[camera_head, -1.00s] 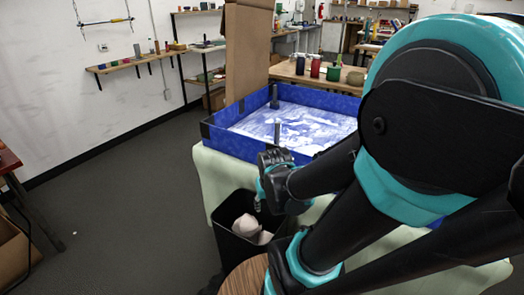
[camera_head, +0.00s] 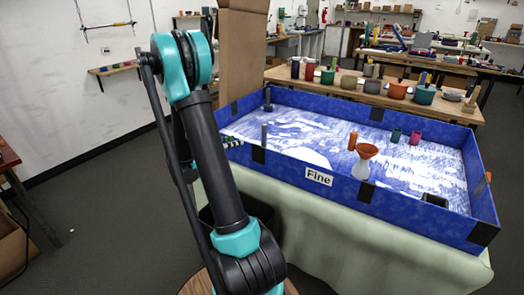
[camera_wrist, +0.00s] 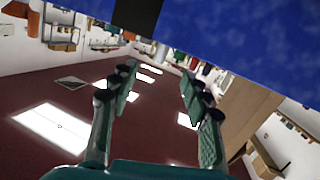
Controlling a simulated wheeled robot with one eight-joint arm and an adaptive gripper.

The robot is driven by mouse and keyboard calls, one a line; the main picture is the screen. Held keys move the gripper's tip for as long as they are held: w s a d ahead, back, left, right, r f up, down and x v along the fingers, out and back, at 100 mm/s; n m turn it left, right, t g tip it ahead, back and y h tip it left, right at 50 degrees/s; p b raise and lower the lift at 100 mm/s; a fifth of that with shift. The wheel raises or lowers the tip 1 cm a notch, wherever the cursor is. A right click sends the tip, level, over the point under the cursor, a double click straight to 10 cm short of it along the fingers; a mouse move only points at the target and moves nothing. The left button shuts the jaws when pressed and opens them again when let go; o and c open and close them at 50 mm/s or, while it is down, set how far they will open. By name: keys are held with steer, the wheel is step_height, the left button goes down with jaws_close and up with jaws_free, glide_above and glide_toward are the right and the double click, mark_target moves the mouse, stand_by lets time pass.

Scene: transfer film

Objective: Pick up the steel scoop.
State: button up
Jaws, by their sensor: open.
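I cannot pick out a steel scoop for certain in either view. A blue-walled tray (camera_head: 345,188) labelled "Fine" holds white and blue-patterned material. In it stand grey upright pieces (camera_head: 265,133), an orange funnel-like cup on a white base (camera_head: 361,168), small green (camera_head: 396,134) and red (camera_head: 415,137) cups, and a dark item (camera_head: 435,200) in the near right corner. My gripper (camera_wrist: 160,80) is open and empty in the wrist view, with the tray's blue wall close by at the top. In the head view my arm mostly hides the gripper, at the tray's left end.
The tray rests on a table with a pale green cloth (camera_head: 335,225). A wooden bench (camera_head: 300,75) with pots and cups stands behind it. A tall cardboard piece (camera_head: 242,50) rises at the tray's back left. Open floor (camera_head: 110,210) lies to the left.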

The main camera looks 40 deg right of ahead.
steer(key=w+m+h, duration=0.2)
glide_toward(264, 124)
steer(key=d, duration=0.6)
steer(key=w+d, duration=0.1)
steer(key=d, duration=0.3)
steer(key=shift+f, duration=0.2)
steer(key=shift+a, duration=0.1)
steer(key=shift+c, duration=0.4)
jaws_close()
